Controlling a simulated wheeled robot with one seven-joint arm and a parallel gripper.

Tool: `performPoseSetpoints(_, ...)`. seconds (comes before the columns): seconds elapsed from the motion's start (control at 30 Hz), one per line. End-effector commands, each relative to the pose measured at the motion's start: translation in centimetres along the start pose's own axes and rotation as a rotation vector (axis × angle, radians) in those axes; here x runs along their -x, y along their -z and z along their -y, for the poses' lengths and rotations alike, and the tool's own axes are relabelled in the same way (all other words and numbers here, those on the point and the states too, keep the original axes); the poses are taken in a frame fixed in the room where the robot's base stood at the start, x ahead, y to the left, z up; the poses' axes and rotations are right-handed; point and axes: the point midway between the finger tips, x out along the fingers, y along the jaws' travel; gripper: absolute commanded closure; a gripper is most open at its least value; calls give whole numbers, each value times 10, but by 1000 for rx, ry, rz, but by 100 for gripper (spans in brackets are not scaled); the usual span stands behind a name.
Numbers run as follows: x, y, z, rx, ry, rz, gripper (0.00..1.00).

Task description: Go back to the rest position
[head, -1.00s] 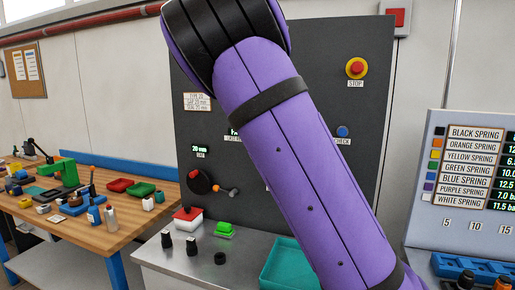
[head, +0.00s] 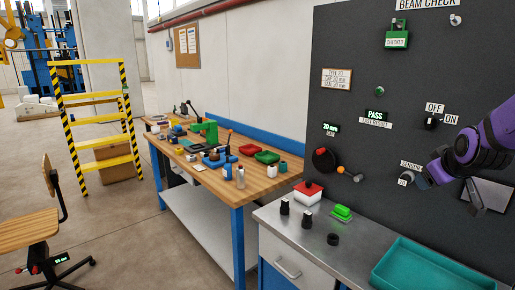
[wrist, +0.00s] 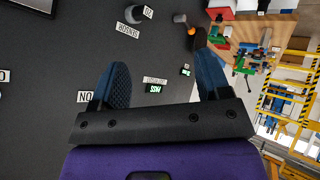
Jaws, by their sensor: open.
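My gripper (wrist: 161,82) is open and empty, its two blue pads spread apart in the wrist view. It faces the dark panel (wrist: 60,45), which shows upside down there. The PASS display (wrist: 153,89) lies between the fingers in that view. In the head view my purple arm end shows at the right edge, in front of the panel (head: 400,80) near the OFF/ON switch (head: 430,123) and the SENSORS knob (head: 405,177). I cannot tell the exact gap to the panel.
A steel counter (head: 290,235) with a red-topped box (head: 308,193), a green button (head: 342,212), black knobs and a teal tray (head: 440,270) stands below the panel. A wooden workbench (head: 262,187), a chair (head: 28,229) and a yellow rack (head: 104,140) are left. Floor between is clear.

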Motion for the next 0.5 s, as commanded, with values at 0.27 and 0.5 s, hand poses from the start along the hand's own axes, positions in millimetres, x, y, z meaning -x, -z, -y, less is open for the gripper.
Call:
performPoseSetpoints(0.27, 87, -7, 44, -185, 202, 63, 30)
performPoseSetpoints(0.5, 171, -28, 82, -262, 282, 153, 30)
